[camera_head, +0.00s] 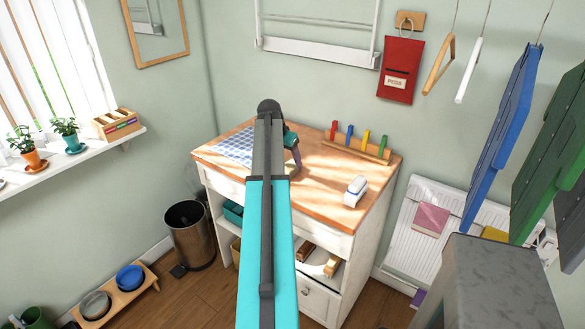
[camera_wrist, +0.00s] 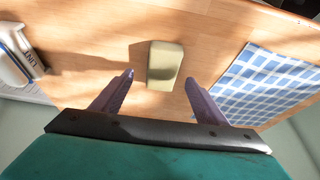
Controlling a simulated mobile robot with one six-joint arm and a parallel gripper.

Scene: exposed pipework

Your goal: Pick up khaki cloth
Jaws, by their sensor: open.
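The khaki cloth (camera_wrist: 165,64) is a small folded pale block lying flat on the wooden worktop in the wrist view. My gripper (camera_wrist: 159,79) is open, with its two purple fingers apart. The cloth lies in line with the gap, its near end between the fingertips and most of it beyond them. I see no contact between finger and cloth. In the head view my gripper (camera_head: 293,158) is over the worktop, partly covered by my arm.
A blue checked cloth (camera_wrist: 262,85) lies on the worktop (camera_head: 318,188). A white box marked LINT (camera_wrist: 17,54) stands on the other side, also seen in the head view (camera_head: 355,191). A rack of coloured pegs (camera_head: 357,147) lines the back edge.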

